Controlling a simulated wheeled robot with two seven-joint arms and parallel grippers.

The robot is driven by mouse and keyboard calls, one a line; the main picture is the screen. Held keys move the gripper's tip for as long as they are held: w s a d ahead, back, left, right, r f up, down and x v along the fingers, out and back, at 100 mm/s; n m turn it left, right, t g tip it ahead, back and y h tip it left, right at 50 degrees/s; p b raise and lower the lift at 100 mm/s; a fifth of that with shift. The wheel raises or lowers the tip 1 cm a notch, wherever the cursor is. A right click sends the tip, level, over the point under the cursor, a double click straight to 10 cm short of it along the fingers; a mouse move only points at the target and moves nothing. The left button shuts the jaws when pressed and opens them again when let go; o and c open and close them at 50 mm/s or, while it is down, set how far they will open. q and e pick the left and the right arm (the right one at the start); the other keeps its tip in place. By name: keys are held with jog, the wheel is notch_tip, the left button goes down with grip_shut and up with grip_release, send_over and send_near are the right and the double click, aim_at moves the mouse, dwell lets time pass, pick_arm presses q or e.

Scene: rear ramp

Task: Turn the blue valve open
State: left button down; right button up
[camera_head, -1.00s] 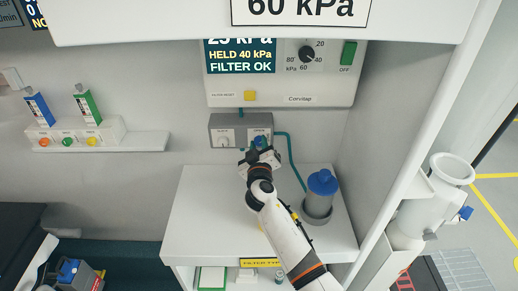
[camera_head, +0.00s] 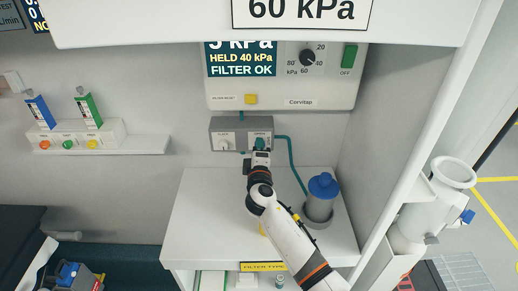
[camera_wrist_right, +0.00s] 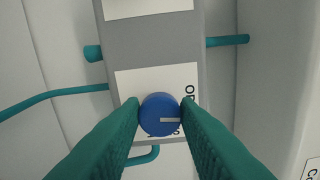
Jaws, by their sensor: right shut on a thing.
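The blue valve is a round knob (camera_wrist_right: 160,115) with a white mark pointing right in the right wrist view. It sits on a white label with partly hidden lettering, on a grey valve box (camera_wrist_right: 155,55). In the head view the valve box (camera_head: 226,124) is on the wall under the pump panel. My right gripper (camera_head: 261,146) is at the box's right-hand side and largely hides the knob there. In the right wrist view its teal fingers (camera_wrist_right: 160,117) are shut on the knob from both sides. My left gripper is not in view.
The panel display (camera_head: 241,58) reads "HELD 40 kPa, FILTER OK", with its top line partly cut off. A grey canister with a blue lid (camera_head: 322,186) stands on the white shelf (camera_head: 200,210), right of my arm. Teal tubing (camera_head: 291,160) runs down beside the box.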

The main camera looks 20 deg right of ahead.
jog(key=shift+n, duration=0.6)
jog(key=o, duration=1)
jog(key=shift+c, duration=0.2)
jog(key=b+v, duration=0.1)
jog(key=v, duration=1.1)
jog(key=shift+b, duration=0.3)
